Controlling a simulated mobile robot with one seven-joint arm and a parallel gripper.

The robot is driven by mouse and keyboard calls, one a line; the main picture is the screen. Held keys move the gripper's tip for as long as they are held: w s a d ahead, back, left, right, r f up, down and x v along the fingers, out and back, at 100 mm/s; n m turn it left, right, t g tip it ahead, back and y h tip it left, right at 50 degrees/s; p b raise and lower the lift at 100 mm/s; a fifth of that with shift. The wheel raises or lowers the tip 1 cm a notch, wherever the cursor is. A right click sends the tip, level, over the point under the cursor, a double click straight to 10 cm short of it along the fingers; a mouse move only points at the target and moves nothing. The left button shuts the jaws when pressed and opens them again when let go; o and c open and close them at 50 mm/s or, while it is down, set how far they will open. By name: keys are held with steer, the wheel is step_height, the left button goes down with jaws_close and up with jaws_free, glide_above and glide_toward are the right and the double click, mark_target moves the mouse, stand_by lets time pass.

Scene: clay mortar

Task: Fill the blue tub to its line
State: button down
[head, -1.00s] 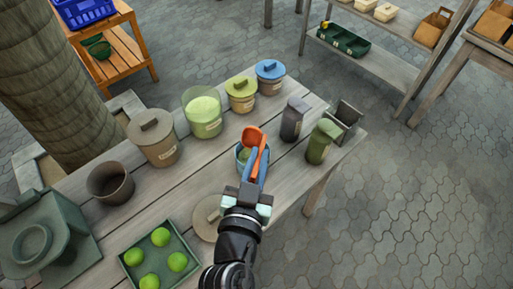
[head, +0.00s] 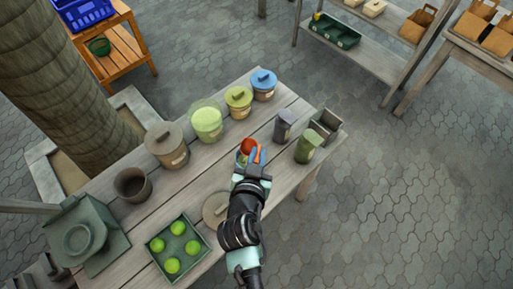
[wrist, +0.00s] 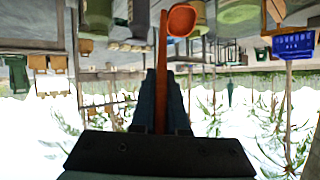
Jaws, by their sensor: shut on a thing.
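My gripper (head: 257,160) is shut on an orange scoop (head: 246,147) by its handle, above the worktable. In the wrist view the scoop (wrist: 181,21) reaches away from the jaws, its bowl at the far end; I cannot tell whether anything is in it. The small light-blue tub (head: 238,159) stands on the table below the scoop, mostly hidden by it and my arm; its level and line cannot be seen now. A clear jar of pale green material (head: 207,122) stands behind it to the left.
A beige lidded jar (head: 166,147), an olive-lidded jar (head: 239,102) and a blue-lidded jar (head: 263,84) line the back. Dark and green canisters (head: 308,147) stand right. A brown pot (head: 132,184), a tray (head: 192,222) with several green balls and a round lid (head: 215,209) lie left.

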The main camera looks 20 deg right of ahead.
steer(key=p, duration=0.1)
steer(key=r+p, duration=0.2)
steer(key=p, duration=0.1)
steer(key=shift+w+d+g+y, duration=0.3)
steer(key=shift+w, duration=0.05)
steer(key=w+d+g+y+p, duration=0.4)
steer(key=w+d+g+p, duration=0.1)
steer(key=p, duration=0.1)
steer(key=shift+w+r+m+g+p, duration=0.3)
steer(key=shift+w, duration=0.1)
steer(key=shift+a, duration=0.1)
stand_by(2.9)
